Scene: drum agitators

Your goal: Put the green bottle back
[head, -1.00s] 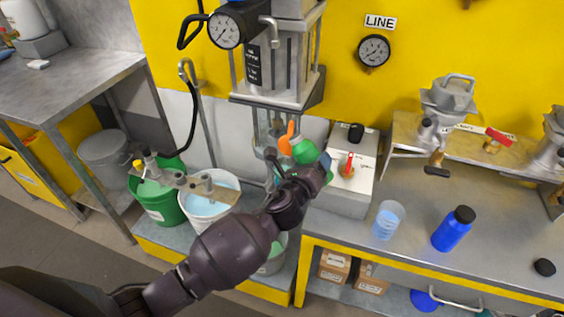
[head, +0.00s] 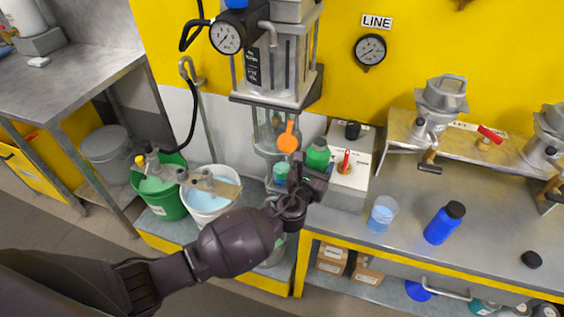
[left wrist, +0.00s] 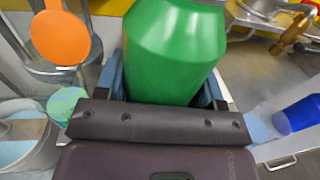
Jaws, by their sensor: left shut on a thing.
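The green bottle (head: 318,154) is in my left gripper (head: 312,176), beside the control box. In the left wrist view the green bottle (left wrist: 175,50) fills the space between the two fingers of the left gripper (left wrist: 165,85), which are shut on it. The bottle's lower part is hidden by the gripper. My right gripper is in neither view.
An orange disc (head: 287,143) hangs just left of the bottle, before the clear vessel. A control box (head: 350,168) with a red lever stands close on the right. A beaker (head: 382,214) and a blue bottle (head: 444,222) stand on the bench (head: 490,250). Buckets (head: 212,192) are at left.

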